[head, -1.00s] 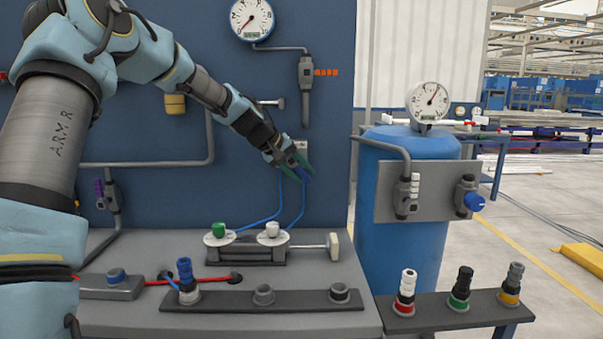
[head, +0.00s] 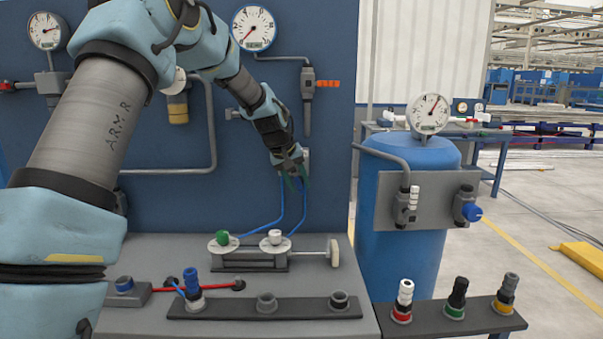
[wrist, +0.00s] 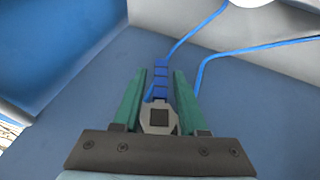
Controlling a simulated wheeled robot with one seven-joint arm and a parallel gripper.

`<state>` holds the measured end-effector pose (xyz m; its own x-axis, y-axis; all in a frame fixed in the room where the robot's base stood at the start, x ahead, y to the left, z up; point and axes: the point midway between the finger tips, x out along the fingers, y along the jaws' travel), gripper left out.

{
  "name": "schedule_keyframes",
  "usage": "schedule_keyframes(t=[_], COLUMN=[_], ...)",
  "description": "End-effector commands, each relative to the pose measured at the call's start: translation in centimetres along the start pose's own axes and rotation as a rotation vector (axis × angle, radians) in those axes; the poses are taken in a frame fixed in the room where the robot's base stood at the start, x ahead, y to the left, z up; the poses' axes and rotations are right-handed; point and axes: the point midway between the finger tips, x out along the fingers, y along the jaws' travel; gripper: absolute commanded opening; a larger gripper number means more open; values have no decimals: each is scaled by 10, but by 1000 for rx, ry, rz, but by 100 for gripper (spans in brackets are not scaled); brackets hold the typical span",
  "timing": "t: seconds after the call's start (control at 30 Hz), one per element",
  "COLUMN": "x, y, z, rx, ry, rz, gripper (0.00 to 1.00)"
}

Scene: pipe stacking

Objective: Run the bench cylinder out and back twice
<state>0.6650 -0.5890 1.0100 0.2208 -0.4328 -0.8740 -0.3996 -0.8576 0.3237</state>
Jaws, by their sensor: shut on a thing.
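The bench cylinder (head: 262,263) lies on the bench with a green-capped fitting on its left and a white one on its right. Its rod is out to the right and ends in a pale plate (head: 334,253). Two blue hoses (head: 281,212) run from its fittings up to a grey valve on the back panel. My gripper (head: 292,185) is at this valve, largely covering it in the head view. In the wrist view, the green fingers stand either side of a blue ridged lever (wrist: 160,78) on the grey valve body (wrist: 158,117).
A strip with sockets and a blue plug (head: 191,281) lies in front of the cylinder. A gauge (head: 254,28) and an orange-handled valve (head: 327,83) are on the panel. A blue tank (head: 405,245) and a rack of plugs (head: 457,312) stand to the right.

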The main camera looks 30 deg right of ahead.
Motion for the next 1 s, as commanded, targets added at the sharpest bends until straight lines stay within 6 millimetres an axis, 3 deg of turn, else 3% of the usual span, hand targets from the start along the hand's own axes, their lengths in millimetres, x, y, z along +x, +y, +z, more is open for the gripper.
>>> schedule_keyframes(t=[1.0], x=[-14], y=[-32], z=[-6], rx=[346], ry=[4], rz=[-831], gripper=[0])
